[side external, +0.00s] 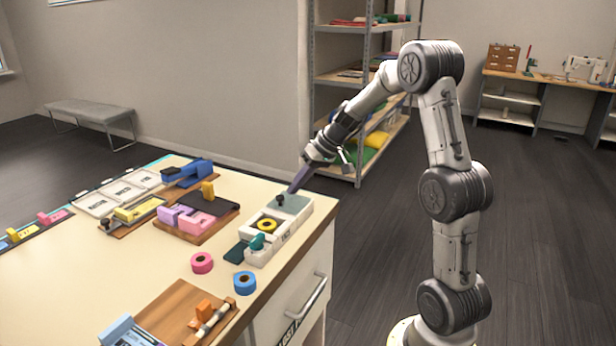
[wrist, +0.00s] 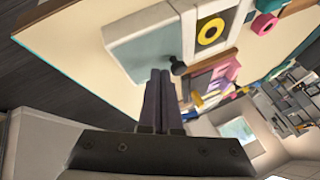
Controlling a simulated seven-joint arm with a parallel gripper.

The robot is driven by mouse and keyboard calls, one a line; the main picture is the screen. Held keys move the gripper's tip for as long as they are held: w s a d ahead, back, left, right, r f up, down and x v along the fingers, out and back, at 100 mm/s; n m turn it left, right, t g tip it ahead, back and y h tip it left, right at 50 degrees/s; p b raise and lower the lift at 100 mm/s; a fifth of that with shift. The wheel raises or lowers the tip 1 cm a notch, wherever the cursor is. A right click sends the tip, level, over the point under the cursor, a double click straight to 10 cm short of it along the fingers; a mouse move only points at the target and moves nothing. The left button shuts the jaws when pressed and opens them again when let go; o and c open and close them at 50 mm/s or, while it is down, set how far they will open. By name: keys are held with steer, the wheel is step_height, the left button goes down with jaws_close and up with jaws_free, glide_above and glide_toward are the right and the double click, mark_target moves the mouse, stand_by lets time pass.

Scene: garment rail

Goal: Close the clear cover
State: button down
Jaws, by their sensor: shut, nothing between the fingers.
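A white box (side external: 298,222) stands near the right end of the table; it also shows in the wrist view (wrist: 115,37). The clear cover (side external: 294,205), a grey-blue panel with a small black knob (side external: 281,199), lies over its far part. In the wrist view the cover (wrist: 150,52) has the knob (wrist: 178,68) at its corner. A yellow ring (side external: 267,225) sits uncovered on a dark square beside the cover. My gripper (side external: 291,191) is shut and empty, its tips close to the knob. Whether they touch the knob I cannot tell.
A pink roll (side external: 202,263) and a blue roll (side external: 245,283) lie in front. Trays with pink, purple and yellow pieces stand to the left. A brown board (side external: 180,312) lies at the front edge.

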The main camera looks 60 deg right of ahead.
steer(key=shift+w+a, duration=0.2)
steer(key=shift+a, duration=0.25)
steer(key=a, duration=1)
steer(key=shift+a+f, duration=0.1)
